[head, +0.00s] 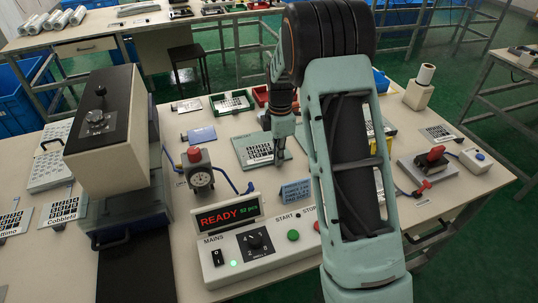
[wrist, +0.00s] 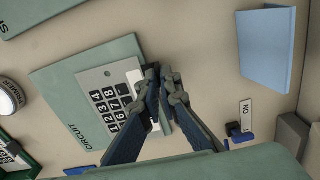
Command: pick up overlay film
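The overlay film, a grey sheet with black number keys (wrist: 112,101), lies over a green plate marked CIRCUIT (wrist: 68,81) in the wrist view. In the head view the plate (head: 243,154) and the dark keys (head: 261,153) show near the middle of the table. My gripper (wrist: 161,70) points down over the film's right edge, its fingertips close together. The left finger covers part of the film. In the head view my gripper (head: 281,158) is low at the plate's right side. Whether the film's edge is between the fingertips cannot be told.
A large press (head: 106,140) stands at the left, and red and green trays (head: 232,102) lie behind.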

